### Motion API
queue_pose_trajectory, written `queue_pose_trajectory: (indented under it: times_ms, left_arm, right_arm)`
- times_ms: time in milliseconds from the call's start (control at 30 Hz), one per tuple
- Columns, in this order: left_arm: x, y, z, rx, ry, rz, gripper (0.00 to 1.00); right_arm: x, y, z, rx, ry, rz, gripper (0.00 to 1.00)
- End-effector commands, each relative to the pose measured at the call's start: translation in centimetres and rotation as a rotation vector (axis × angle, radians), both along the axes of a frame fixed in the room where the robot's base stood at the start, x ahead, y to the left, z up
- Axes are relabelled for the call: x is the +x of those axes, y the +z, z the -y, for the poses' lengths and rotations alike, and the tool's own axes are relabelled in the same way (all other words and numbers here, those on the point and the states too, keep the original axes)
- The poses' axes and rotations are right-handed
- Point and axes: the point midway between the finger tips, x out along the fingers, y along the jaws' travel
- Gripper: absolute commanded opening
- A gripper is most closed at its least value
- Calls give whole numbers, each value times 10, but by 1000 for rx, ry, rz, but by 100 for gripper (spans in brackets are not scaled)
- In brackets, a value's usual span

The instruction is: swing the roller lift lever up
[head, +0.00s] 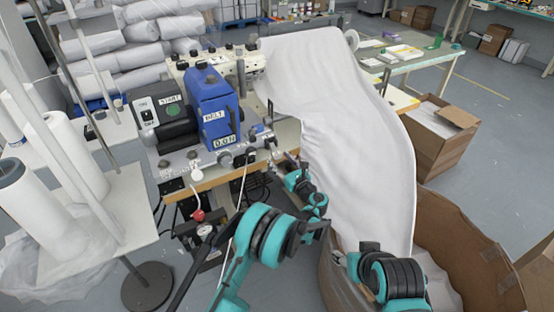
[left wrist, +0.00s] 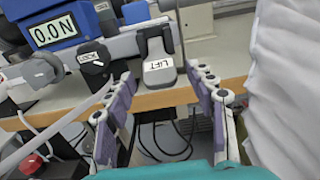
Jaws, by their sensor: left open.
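The roller lift lever (left wrist: 158,70) is a grey paddle labelled LIFT, at the front edge of the machine in the left wrist view. Its pad hangs at the table edge. In the head view it is small, at the machine's front right (head: 271,142). My left gripper (left wrist: 161,80) is open, its two purple-padded fingers on either side of the lever's pad with gaps showing. In the head view my left gripper (head: 283,158) reaches up to the machine's front. My right arm shows at the bottom right of the head view, but its jaws cannot be made out.
The blue machine housing (head: 213,100) with a 0.0N display stands left of the lever. White fabric (head: 350,140) hangs on the right into a cardboard box (head: 470,250). Cables hang below the table.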

Motion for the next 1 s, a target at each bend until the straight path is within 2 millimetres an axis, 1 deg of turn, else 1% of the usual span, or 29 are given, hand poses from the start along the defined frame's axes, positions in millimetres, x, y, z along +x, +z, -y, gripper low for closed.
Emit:
queue_pose_trajectory:
  times_ms: [33, 100, 200, 467, 500, 567, 600, 700, 1000]
  left_arm:
    - [6, -2, -4, 0, 2, 0, 55]
    - [13, -1, -7, -1, 1, 1, 55]
    - [18, 0, -10, -1, 0, 0, 55]
    - [19, 1, -11, -2, 0, 0, 55]
    - [19, 1, -11, -2, 0, 0, 50]
    - [19, 1, -11, -2, 0, 0, 34]
    - [19, 1, -11, -2, 0, 0, 24]
    - [19, 1, -11, -2, 0, 0, 0]
    - [19, 3, -11, -13, 0, -19, 0]
  right_arm:
    - [0, -4, 0, 0, 0, 0, 50]
    - [0, -6, 0, 0, 0, 0, 50]
    - [0, -8, 0, 0, 0, 0, 50]
    - [0, -7, 0, 0, 0, 0, 50]
    - [0, -7, 0, 0, 0, 0, 50]
    - [0, -7, 0, 0, 0, 0, 50]
    - [0, -7, 0, 0, 0, 0, 50]
    - [0, -7, 0, 0, 0, 0, 50]
    - [0, -3, 0, 0, 0, 0, 50]
